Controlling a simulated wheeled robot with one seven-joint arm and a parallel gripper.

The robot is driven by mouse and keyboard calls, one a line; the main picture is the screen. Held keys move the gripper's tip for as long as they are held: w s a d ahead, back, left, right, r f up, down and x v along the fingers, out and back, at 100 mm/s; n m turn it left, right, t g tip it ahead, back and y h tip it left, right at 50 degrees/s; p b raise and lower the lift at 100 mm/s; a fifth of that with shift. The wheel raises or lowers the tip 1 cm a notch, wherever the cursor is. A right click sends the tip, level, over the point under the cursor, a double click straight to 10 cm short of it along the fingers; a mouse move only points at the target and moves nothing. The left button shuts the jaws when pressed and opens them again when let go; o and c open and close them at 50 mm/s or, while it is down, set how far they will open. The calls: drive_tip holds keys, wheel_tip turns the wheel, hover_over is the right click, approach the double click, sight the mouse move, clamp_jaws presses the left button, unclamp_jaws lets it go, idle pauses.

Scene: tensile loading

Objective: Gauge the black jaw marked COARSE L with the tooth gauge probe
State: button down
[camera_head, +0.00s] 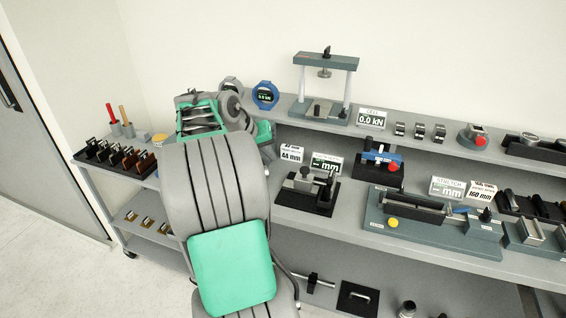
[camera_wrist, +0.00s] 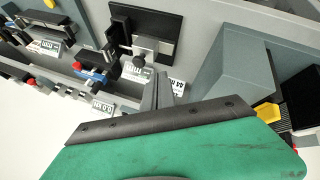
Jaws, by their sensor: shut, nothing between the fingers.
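A dark rack (camera_head: 86,160) at the far left of the bench holds several upright jaws, black ones (camera_head: 90,147) to the left and brown ones (camera_head: 145,160) to the right. Their markings are too small to read, so I cannot tell which is COARSE L. A red-handled tool (camera_head: 112,114) and an orange-handled tool (camera_head: 124,116) stand in holders behind the rack; I cannot tell whether either is the tooth gauge probe. My gripper (camera_wrist: 164,92) is shut and empty in the wrist view, with the bench beyond it. My arm hides part of the bench in the head view.
A fixture with a grey clamp (camera_head: 305,187), a blue-and-red device (camera_head: 382,162) and a long grey stretch fixture (camera_head: 425,220) stand right of my arm. A press frame (camera_head: 326,85) stands on the raised back shelf. A yellow item (camera_head: 160,138) lies near the rack.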

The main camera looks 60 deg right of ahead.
sight(311, 179)
drive_tip(key=s+d+f+p, duration=0.2)
drive_tip(key=s+d+f, duration=0.2)
drive_tip(key=d+f, duration=0.3)
drive_tip(key=shift+s+d+f, duration=0.15)
drive_tip(key=shift+s+f, duration=0.05)
drive_tip(key=shift+f, duration=0.45)
